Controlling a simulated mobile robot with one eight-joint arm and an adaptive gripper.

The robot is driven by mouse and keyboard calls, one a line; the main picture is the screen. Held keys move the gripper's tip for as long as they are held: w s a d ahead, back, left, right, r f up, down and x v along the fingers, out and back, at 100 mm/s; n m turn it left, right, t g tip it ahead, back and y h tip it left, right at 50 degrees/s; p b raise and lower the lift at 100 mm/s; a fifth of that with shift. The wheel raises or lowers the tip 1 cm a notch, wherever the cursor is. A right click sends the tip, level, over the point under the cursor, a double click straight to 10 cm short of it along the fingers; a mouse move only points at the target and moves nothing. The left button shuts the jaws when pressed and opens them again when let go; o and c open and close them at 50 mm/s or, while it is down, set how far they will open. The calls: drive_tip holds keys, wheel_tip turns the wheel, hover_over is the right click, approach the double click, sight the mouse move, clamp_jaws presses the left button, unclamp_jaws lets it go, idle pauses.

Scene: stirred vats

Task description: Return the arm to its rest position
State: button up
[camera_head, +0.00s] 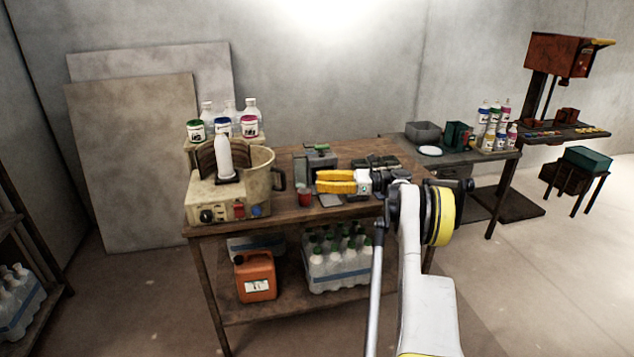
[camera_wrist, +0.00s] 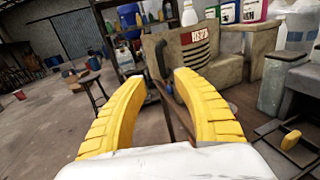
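My gripper (camera_head: 320,181) is held out over the wooden workbench (camera_head: 284,216), its yellow fingers pointing left toward the beige stirred vat (camera_head: 262,170). In the wrist view my gripper (camera_wrist: 160,82) has its two yellow fingers spread apart, with nothing between them. The beige machine (camera_wrist: 190,62) with a red label and a dark handle stands beyond the fingertips, apart from them. My arm rises from the lower right and bends left at the yellow-ringed joint. A white bottle (camera_head: 224,157) stands upright at the vat's left part.
A small red cup (camera_head: 305,198) stands on the bench near my fingers. Several jars and bottles (camera_head: 223,127) stand on a raised shelf behind the vat. An orange canister (camera_head: 256,277) and bottle packs (camera_head: 338,268) fill the lower shelf. Open floor (camera_head: 545,280) lies to the right.

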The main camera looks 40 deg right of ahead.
idle(0.3)
drive_tip(key=w+a+r+n+g+h, duration=0.1)
drive_tip(key=w+a+r+n, duration=0.1)
drive_tip(key=a+r, duration=0.35)
drive_tip(key=w+a+r+n+g+h, duration=0.1)
drive_tip(key=a+r+n+g+h, duration=0.1)
drive_tip(key=a, duration=0.7)
drive_tip(key=s+a+r+n+g+h, duration=0.1)
drive_tip(key=s+a+r+n+h, duration=0.2)
drive_tip(key=a, duration=0.5)
drive_tip(key=s+a+n+g, duration=0.1)
drive_tip(key=s+a+n, duration=0.3)
drive_tip(key=a, duration=0.4)
drive_tip(key=s+a+f+n+g+h, duration=0.1)
drive_tip(key=s+a+n+h, duration=0.1)
drive_tip(key=s+a+n, duration=0.35)
drive_tip(key=s+a+n+h, duration=0.2)
drive_tip(key=s+a, duration=0.1)
drive_tip(key=s, duration=0.6)
drive_tip(key=s+f+n+h, duration=0.1)
drive_tip(key=s+f+n, duration=0.2)
drive_tip(key=s, duration=0.3)
drive_tip(key=s+a+f+n+t+h, duration=0.1)
drive_tip(key=s+f+n+h, duration=0.1)
drive_tip(key=s+n, duration=0.3)
drive_tip(key=shift+s+a+f, duration=0.2)
drive_tip(key=shift+s+f, duration=0.5)
drive_tip(key=shift+s, duration=0.3)
